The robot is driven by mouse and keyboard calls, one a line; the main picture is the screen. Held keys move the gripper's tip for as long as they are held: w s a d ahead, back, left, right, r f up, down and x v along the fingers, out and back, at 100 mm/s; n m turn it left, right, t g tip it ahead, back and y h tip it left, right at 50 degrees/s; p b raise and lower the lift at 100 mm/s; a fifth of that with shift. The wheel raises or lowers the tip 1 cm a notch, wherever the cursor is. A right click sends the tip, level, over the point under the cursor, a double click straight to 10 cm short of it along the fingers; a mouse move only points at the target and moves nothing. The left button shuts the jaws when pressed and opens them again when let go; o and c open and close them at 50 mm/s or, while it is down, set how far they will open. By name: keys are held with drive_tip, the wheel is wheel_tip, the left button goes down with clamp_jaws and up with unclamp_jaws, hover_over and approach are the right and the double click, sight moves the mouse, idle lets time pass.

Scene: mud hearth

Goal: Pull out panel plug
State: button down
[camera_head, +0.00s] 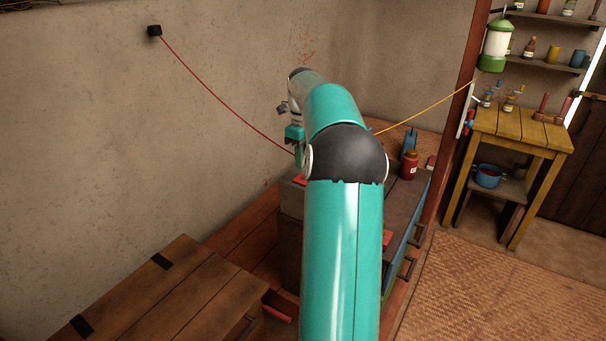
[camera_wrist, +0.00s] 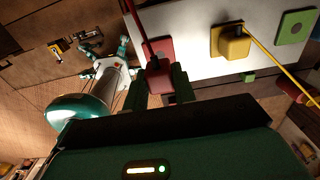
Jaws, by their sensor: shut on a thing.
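In the wrist view a red plug (camera_wrist: 159,78) with a red cable (camera_wrist: 138,28) sits between the two green fingers of my gripper (camera_wrist: 160,90), which is shut on it. The plug is at the near left edge of a pale panel (camera_wrist: 200,70); I cannot tell whether it is still seated. A yellow plug (camera_wrist: 232,42) with a yellow cable stands on the panel, to the right of the red one. A green square (camera_wrist: 295,26) is farther right. In the head view my gripper (camera_head: 297,150) is partly behind my arm, which hides most of the panel.
In the head view the red cable (camera_head: 215,90) runs from a black wall box (camera_head: 154,30) down to my gripper. The yellow cable (camera_head: 425,112) stretches right. A red jar (camera_head: 409,166) stands on the cabinet. A wooden chest (camera_head: 170,290) is at front left.

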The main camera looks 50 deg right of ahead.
drive_tip(key=shift+r, duration=0.85)
